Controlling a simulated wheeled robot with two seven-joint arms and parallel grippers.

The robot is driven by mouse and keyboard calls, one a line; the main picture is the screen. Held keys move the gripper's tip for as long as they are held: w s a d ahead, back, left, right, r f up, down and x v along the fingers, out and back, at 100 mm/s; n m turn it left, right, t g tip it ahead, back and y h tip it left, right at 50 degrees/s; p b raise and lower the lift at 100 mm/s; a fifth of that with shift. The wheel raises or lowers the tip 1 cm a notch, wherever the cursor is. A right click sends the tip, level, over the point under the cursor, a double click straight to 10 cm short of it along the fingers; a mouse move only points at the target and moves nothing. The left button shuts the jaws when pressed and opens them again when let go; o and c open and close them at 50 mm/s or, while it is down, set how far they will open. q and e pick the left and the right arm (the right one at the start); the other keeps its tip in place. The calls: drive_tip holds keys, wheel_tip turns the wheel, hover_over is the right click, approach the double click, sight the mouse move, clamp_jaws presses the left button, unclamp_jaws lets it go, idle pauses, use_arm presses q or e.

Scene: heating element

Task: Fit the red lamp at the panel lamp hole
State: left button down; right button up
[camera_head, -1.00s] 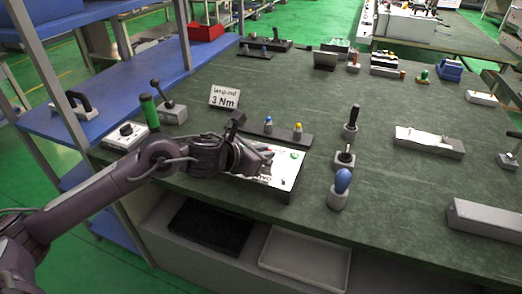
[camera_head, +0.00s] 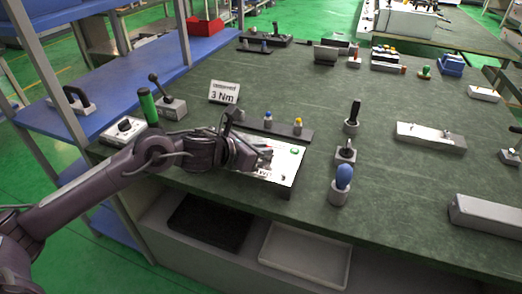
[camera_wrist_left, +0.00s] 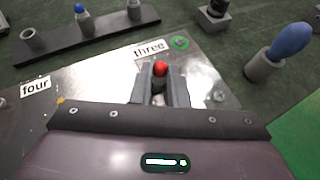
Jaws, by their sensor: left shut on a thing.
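The panel (camera_head: 283,176) is a pale plate at the front edge of the green bench. In the left wrist view the panel (camera_wrist_left: 108,77) carries the labels "three" and "four". My left gripper (camera_head: 262,158) is low over the panel, pointing right. In the left wrist view my left gripper (camera_wrist_left: 160,82) is shut on the red lamp (camera_wrist_left: 160,68), whose red top shows between the fingers. The lamp's lower end and any hole under it are hidden. A green ring (camera_wrist_left: 180,42) is beside the "three" label. My right gripper is not in view.
A dark rack (camera_head: 283,130) with a blue-topped and a yellow-topped lamp stands just behind the panel. A blue bulb in a grey holder (camera_head: 341,186) stands to the right. A "3 Nm" sign (camera_head: 223,92) is behind.

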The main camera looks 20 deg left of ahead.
use_arm(q)
drive_tip(key=shift+r, duration=0.3)
drive_tip(key=shift+f, duration=0.3)
idle(0.3)
drive_tip(key=shift+s+f+b, duration=0.1)
drive_tip(key=shift+f+b, duration=0.25)
drive_tip(key=shift+b, duration=0.15)
drive_tip(key=shift+f, duration=0.1)
drive_tip(key=shift+f, duration=0.1)
